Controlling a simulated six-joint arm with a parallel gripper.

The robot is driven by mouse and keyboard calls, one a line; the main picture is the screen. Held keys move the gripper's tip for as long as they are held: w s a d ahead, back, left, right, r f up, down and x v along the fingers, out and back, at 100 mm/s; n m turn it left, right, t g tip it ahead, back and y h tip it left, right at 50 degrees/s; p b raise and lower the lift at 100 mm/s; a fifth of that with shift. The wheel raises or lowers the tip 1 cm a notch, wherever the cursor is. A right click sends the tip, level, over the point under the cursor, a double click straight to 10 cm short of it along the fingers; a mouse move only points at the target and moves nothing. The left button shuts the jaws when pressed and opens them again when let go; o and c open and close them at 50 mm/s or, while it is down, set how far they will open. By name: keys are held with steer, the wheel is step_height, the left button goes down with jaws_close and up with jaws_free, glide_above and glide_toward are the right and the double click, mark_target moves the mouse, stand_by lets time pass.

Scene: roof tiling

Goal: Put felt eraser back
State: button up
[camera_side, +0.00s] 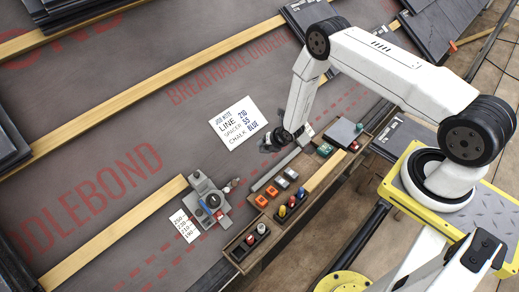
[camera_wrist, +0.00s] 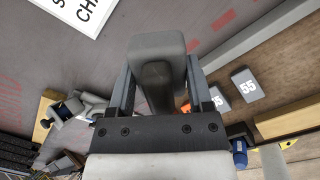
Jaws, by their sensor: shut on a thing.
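The felt eraser (camera_wrist: 157,65) is a grey, rounded block. In the wrist view it sits between the two fingers of my gripper (camera_wrist: 160,85), which is shut on it. In the side view my gripper (camera_side: 283,137) is low over the dark roof underlay, to the right of the job note and just left of the wooden tray's upper half. The eraser is small and dark there, and I cannot tell whether it touches the surface.
A wooden tray (camera_side: 318,193) holds orange and grey blocks, coloured-capped items and a grey slab (camera_side: 343,132). A white job note (camera_side: 240,122) lies on the underlay. A grey tool (camera_side: 208,202) stands by a number card (camera_side: 185,225). Slate stacks lie at the edges.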

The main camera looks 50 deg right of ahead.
steer(key=s+d+m+g, duration=0.3)
steer(key=s+m, duration=0.2)
steer(key=s, duration=0.6)
steer(key=s+d+r+m+g, duration=0.1)
steer(key=s+d+m+g, duration=0.3)
steer(key=s, duration=0.8)
steer(key=shift+s+d+m, duration=0.2)
steer(key=shift+m, duration=0.3)
steer(key=w+d+f, duration=0.1)
steer(key=w+f, duration=0.1)
steer(key=w, duration=0.1)
steer(key=w+d+f, duration=0.2)
steer(key=w+f, duration=0.1)
steer(key=w, duration=0.1)
steer(key=w+d+f, duration=0.1)
steer(key=w+f, duration=0.1)
steer(key=w, duration=0.2)
steer(key=shift+w+d+f, duration=0.1)
steer(key=shift+d+f, duration=0.05)
steer(key=shift+f, duration=0.2)
steer(key=shift+w+d+f, duration=0.2)
steer(key=shift+w+f, duration=0.4)
steer(key=shift+f, duration=0.1)
